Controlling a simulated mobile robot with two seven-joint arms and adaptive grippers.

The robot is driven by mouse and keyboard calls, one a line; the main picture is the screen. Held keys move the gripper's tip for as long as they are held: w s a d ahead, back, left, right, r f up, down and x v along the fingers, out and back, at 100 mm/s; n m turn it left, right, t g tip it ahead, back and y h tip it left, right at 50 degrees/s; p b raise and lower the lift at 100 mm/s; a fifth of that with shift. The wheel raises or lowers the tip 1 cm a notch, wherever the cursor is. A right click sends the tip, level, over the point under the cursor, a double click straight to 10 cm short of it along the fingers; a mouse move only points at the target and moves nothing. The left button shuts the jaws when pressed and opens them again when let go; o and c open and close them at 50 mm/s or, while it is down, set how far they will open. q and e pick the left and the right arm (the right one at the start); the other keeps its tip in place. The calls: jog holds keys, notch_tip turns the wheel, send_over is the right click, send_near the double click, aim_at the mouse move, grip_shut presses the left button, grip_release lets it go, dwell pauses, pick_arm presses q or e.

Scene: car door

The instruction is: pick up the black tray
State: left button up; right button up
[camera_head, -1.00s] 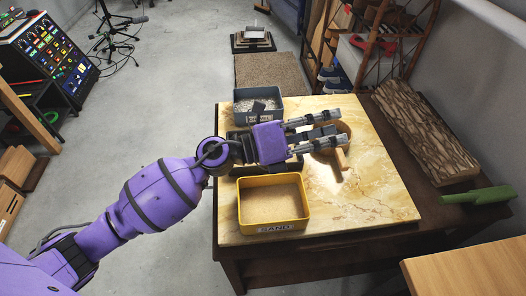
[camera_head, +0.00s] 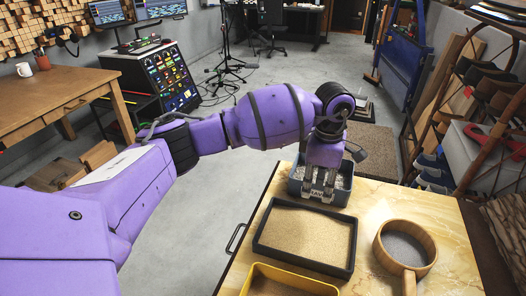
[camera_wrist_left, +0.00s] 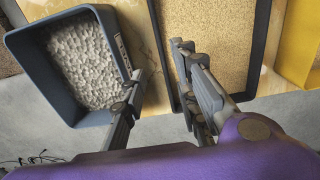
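The black tray (camera_head: 299,263), filled with tan sand, lies flat on the marble-look tabletop, behind a yellow tray. In the left wrist view its dark wall (camera_wrist_left: 259,45) shows on the right. My left gripper (camera_head: 318,193) points down at the far side of the black tray, by the blue-grey tray. In the left wrist view the gripper (camera_wrist_left: 158,100) is open and empty. One finger is at the blue-grey tray's wall and the other overlaps the black tray's near-left wall and sand. I cannot tell whether they touch. My right gripper is out of view.
The blue-grey tray (camera_wrist_left: 38,75) with pale gravel stands close behind the black tray (camera_head: 299,263). The yellow tray (camera_head: 262,285) is in front. A round wooden cup with a handle (camera_head: 405,250) stands to the right. Marble tabletop is bare around the cup.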

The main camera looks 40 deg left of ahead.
aim_at(314, 207)
pick_arm(q)
jog(key=shift+f, duration=0.45)
jog(key=shift+s+f, duration=0.1)
jog(key=shift+f, duration=0.2)
jog(key=shift+s+f, duration=0.15)
jog(key=shift+f, duration=0.9)
notch_tip(314, 207, down, 4)
jog(key=shift+r, duration=0.15)
jog(key=shift+f, duration=0.3)
jog(key=shift+r, duration=0.1)
grip_shut()
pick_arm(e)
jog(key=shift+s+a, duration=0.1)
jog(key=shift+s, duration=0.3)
pick_arm(q)
jog(key=shift+r, duration=0.1)
